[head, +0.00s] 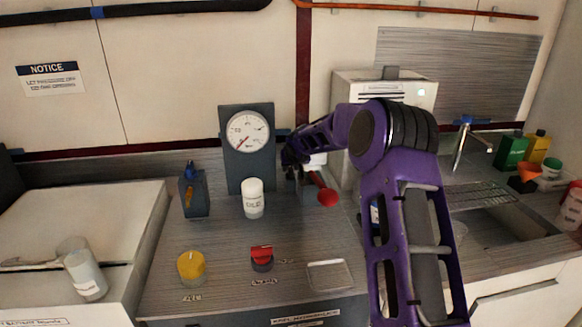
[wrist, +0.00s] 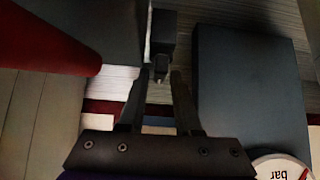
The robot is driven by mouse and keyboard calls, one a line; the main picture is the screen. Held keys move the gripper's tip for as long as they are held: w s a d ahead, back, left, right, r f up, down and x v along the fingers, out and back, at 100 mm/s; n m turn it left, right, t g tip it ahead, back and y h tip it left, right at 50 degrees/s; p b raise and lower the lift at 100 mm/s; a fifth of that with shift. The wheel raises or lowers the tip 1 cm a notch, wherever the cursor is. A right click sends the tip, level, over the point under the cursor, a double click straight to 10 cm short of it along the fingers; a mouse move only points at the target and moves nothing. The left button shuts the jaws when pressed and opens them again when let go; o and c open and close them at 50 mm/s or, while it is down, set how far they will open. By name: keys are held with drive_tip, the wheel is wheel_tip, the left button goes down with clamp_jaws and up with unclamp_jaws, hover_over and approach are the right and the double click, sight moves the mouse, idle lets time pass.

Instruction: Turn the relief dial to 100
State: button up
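No dial is readable as the relief dial; the small labels are too blurred. A yellow knob (head: 190,265) and a red-topped black knob (head: 262,257) stand on the grey counter, each with a label in front. A round white gauge (head: 248,131) with a red needle is on a dark upright panel; its edge, marked "bar", shows in the wrist view (wrist: 283,166). My gripper (head: 290,158) is right of the panel. In the wrist view my gripper (wrist: 160,76) has its fingers apart, with a small dark block (wrist: 161,38) and its stub at the gap; contact is unclear.
A white bottle (head: 253,198) and a dark blue-topped block (head: 194,191) stand by the panel. A shallow tray (head: 329,275) lies at the front. My arm hides part of the counter's right side.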

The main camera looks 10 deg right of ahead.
drive_tip(key=p+v, duration=0.1)
drive_tip(key=v, duration=1.6)
drive_tip(key=shift+s+r, duration=0.15)
